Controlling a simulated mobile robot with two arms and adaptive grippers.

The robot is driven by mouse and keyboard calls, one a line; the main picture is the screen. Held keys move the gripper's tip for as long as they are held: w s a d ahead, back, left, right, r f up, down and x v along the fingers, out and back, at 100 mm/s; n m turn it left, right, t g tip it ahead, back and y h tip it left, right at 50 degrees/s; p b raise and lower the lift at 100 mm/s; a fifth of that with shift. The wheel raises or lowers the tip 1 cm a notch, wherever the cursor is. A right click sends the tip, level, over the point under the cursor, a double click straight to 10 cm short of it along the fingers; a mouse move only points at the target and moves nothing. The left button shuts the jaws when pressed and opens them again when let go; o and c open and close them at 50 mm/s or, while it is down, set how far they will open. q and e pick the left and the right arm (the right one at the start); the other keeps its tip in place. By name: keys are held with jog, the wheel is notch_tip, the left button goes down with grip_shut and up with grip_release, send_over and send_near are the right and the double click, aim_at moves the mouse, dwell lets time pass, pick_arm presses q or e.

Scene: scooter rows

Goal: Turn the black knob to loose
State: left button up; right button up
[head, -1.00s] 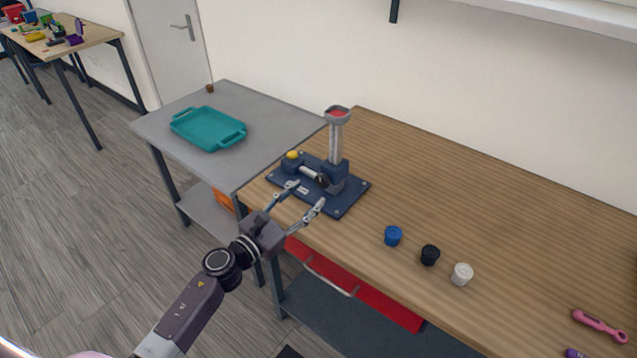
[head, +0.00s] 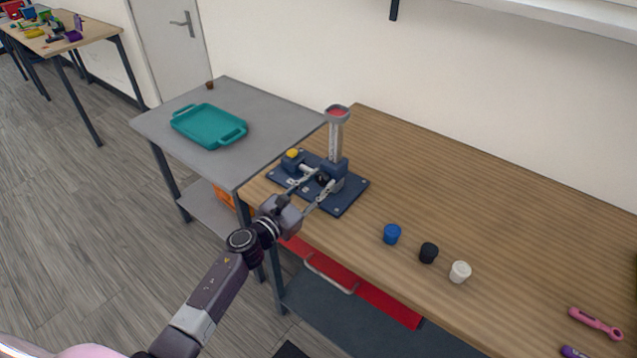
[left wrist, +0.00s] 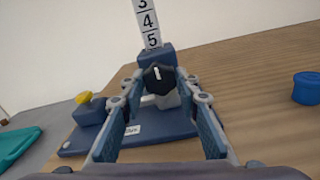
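The black knob (left wrist: 158,78) sits on the dark blue stand's base block, with its white mark pointing nearly straight up in the left wrist view. In the head view it is small and partly hidden by the fingers. My left gripper (head: 325,178) is open at the stand. In the left wrist view its two fingers (left wrist: 160,90) are spread, one to each side of the knob, with gaps visible; I cannot tell whether the tips reach past it. The stand (head: 345,205) has an upright numbered scale (left wrist: 149,25). A small label (left wrist: 133,130) on the base is unreadable. My right gripper is not in view.
A yellow button (head: 292,154) is on the stand's left. Blue (head: 392,234), black (head: 428,253) and white (head: 460,271) caps stand on the wooden table to the right. A teal tray (head: 240,133) lies on the grey table. The wooden table behind the caps is clear.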

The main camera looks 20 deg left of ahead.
pick_arm(q)
jog(key=c, duration=0.4)
